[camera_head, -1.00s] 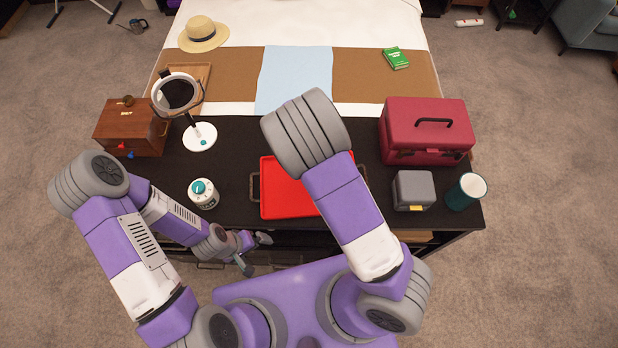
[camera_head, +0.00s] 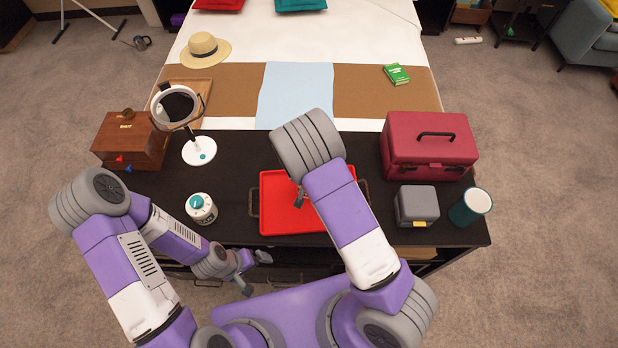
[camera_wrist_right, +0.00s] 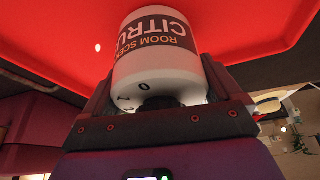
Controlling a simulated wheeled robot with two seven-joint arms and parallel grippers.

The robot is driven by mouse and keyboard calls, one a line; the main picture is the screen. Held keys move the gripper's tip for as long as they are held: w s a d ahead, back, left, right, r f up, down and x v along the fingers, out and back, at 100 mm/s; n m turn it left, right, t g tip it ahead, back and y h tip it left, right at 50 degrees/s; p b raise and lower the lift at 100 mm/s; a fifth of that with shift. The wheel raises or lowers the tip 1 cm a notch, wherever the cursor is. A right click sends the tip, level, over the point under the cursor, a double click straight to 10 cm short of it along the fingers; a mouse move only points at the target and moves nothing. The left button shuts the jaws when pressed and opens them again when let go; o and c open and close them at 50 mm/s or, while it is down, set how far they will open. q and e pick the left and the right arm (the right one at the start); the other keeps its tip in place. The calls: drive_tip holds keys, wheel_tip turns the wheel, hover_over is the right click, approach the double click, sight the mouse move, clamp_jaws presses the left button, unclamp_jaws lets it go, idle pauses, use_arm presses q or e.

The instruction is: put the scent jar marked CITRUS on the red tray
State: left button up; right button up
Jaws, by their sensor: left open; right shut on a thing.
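The jar marked CITRUS (camera_wrist_right: 158,50) is white with a dark label band and shows in the right wrist view. My right gripper (camera_wrist_right: 162,88) is shut on it, one finger on each side. The red tray (camera_wrist_right: 60,35) fills the background behind the jar. In the head view the red tray (camera_head: 279,212) lies on the dark bench, and my right arm covers part of it. A fingertip shows over the tray; the jar is hidden there. I cannot tell whether the jar touches the tray. My left gripper (camera_head: 256,272) is open and empty in front of the bench.
Another white jar with a teal top (camera_head: 201,208) stands left of the tray. A round mirror (camera_head: 199,150) and wooden box (camera_head: 130,140) are at the left. A crimson case (camera_head: 430,145), grey box (camera_head: 416,205) and teal cup (camera_head: 470,207) stand at the right.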

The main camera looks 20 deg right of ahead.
drive_tip(key=shift+f, duration=0.2)
drive_tip(key=o, duration=0.8)
drive_tip(key=shift+o, duration=0.2)
drive_tip(key=shift+r, duration=0.15)
drive_tip(key=shift+r, duration=0.4)
drive_tip(key=p+v, duration=0.3)
drive_tip(key=v, duration=0.8)
drive_tip(key=shift+s+r, duration=0.15)
drive_tip(key=shift+s, duration=0.05)
